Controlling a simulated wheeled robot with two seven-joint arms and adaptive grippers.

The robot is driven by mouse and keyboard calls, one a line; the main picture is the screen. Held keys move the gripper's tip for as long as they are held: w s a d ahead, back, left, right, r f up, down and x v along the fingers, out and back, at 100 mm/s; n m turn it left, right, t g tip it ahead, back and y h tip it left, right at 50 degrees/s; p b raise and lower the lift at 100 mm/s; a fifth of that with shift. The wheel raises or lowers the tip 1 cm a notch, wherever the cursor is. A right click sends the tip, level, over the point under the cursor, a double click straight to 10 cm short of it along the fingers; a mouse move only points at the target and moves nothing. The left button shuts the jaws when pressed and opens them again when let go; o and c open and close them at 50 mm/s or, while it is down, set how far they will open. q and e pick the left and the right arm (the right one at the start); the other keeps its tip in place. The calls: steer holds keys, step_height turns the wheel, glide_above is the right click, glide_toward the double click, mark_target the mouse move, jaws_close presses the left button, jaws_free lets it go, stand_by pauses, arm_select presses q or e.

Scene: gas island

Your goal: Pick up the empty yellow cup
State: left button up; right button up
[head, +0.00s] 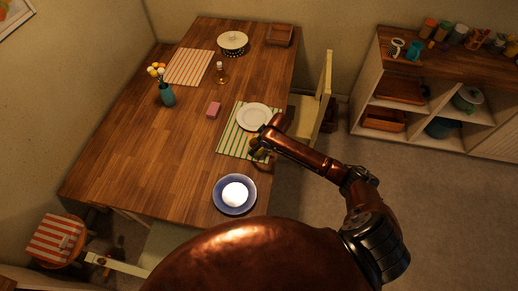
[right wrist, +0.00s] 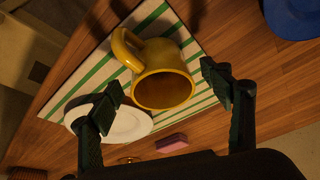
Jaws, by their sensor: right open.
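The yellow cup (right wrist: 165,88) is in the right wrist view, its dark open mouth facing the camera and its handle at the upper left. It appears empty inside. It is at the green-striped placemat (right wrist: 82,87), which also shows in the head view (head: 229,139). My right gripper (right wrist: 163,90) is open, with one finger on each side of the cup in the picture; I see no clear contact. In the head view my right gripper (head: 260,155) is over the placemat's near right part and mostly hides the cup. My left gripper is not in view.
A white plate (head: 253,117) lies on the placemat beside the gripper. A blue plate with a white item (head: 235,194) is nearer me. A pink block (head: 213,110), teal vase (head: 167,95) and candlestick (head: 220,76) stand farther left. A chair (head: 322,100) is at the right edge.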

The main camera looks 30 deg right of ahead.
steer(key=shift+w+a+f, duration=0.1)
steer(key=shift+w+f, duration=0.2)
steer(key=shift+f, duration=0.3)
steer(key=shift+c, duration=0.4)
steer(key=c, duration=1.3)
steer(key=shift+r, duration=0.15)
